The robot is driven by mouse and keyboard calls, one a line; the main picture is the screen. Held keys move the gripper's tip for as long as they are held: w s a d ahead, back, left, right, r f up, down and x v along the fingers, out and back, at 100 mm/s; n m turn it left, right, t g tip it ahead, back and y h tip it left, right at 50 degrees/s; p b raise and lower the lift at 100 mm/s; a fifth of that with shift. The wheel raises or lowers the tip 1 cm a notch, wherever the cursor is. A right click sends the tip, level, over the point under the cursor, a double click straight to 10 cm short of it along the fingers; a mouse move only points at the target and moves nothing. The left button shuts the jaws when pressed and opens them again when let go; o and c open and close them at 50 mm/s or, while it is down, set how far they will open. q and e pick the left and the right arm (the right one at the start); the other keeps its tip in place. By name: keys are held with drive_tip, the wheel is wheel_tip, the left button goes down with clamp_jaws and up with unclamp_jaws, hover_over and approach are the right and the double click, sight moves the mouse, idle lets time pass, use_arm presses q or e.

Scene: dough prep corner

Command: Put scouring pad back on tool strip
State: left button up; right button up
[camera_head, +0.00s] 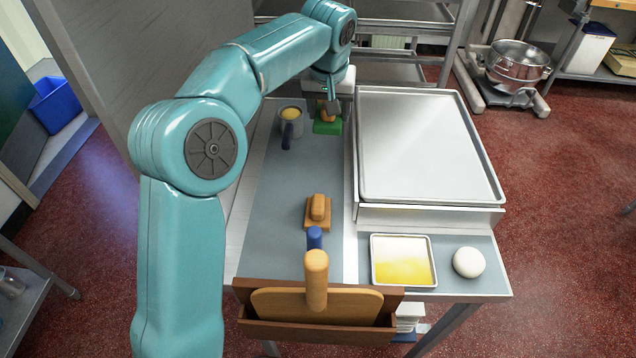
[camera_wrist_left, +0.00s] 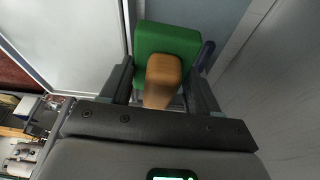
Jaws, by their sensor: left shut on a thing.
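The scouring pad (camera_head: 326,128) is a green block with a wooden grip on top. It is at the far end of the blue-grey tool strip (camera_head: 275,205). My left gripper (camera_head: 330,106) comes down over it from above and is shut on its wooden grip. In the left wrist view the green pad (camera_wrist_left: 165,42) and its grip sit between the two dark fingers of my left gripper (camera_wrist_left: 163,78). I cannot tell whether the pad's underside touches the strip. My right gripper is not in view.
A metal cup (camera_head: 291,121) with a blue handle stands left of the pad. A wooden brush-like block (camera_head: 318,208) lies nearer on the strip. A large metal tray (camera_head: 425,140) is to the right. A yellow-filled pan (camera_head: 402,262) and a dough ball (camera_head: 468,262) are in front. The strip's middle is clear.

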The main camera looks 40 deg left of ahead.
use_arm(q)
drive_tip(key=shift+s+a+r+n, duration=0.15)
drive_tip(key=shift+a+r+n, duration=0.25)
drive_tip(key=shift+a+r, duration=0.4)
drive_tip(key=b, duration=0.2)
hover_over(321, 175)
drive_tip(key=f, duration=1.5)
drive_tip(key=shift+s+d+f, duration=0.2)
drive_tip(key=shift+s+d, duration=0.1)
drive_tip(key=shift+s, duration=0.05)
wheel_tip(321, 175, down, 4)
drive_tip(key=shift+s+f, duration=0.1)
drive_tip(key=shift+s, duration=0.05)
drive_tip(key=shift+f, duration=0.3)
drive_tip(key=shift+r, duration=0.1)
drive_tip(key=shift+f+b, duration=0.2)
drive_tip(key=shift+b, duration=0.1)
drive_tip(key=o, duration=1.2)
drive_tip(key=shift+c, duration=0.2)
